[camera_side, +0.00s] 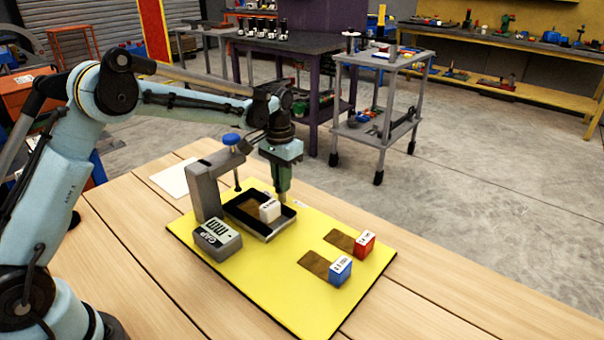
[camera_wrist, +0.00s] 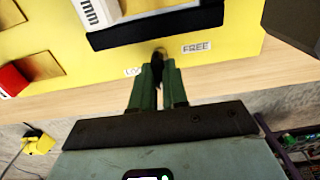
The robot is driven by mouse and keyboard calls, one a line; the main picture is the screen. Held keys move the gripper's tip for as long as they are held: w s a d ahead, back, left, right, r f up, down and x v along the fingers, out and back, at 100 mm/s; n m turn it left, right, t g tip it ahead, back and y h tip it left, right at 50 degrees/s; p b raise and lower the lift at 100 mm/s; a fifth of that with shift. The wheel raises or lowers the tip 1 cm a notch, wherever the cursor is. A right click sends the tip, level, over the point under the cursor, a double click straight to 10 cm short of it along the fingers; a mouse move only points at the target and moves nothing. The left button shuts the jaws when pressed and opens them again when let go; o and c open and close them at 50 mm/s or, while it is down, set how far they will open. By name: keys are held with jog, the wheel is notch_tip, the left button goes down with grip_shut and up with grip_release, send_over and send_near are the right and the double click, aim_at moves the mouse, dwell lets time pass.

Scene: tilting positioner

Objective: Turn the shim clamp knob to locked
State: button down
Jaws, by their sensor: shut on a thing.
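My gripper (camera_side: 283,197) points down at the far right corner of a dark-framed tray (camera_side: 268,236). In the wrist view, its green fingers (camera_wrist: 159,66) are shut on the shim clamp knob, which they almost wholly hide. A label reading FREE (camera_wrist: 196,47) lies right of the fingertips in the wrist view. Another label (camera_wrist: 133,71), partly covered by a finger and starting with "LO", lies to their left. A white marked block (camera_side: 270,211) sits in the tray; it also shows in the wrist view (camera_wrist: 97,12). The knob's pointing direction cannot be told.
A grey post with an overhanging arm and blue knob (camera_side: 231,139) stands left of my gripper. A grey display box (camera_side: 217,238) sits in front of it. Red (camera_side: 364,244) and blue (camera_side: 340,269) blocks stand on the yellow board (camera_side: 290,290), whose front is clear.

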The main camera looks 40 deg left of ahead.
jog(key=c, duration=1.1)
grip_release()
jog(key=shift+c, duration=0.2)
jog(key=shift+r, duration=0.1)
notch_tip(320, 180, up, 12)
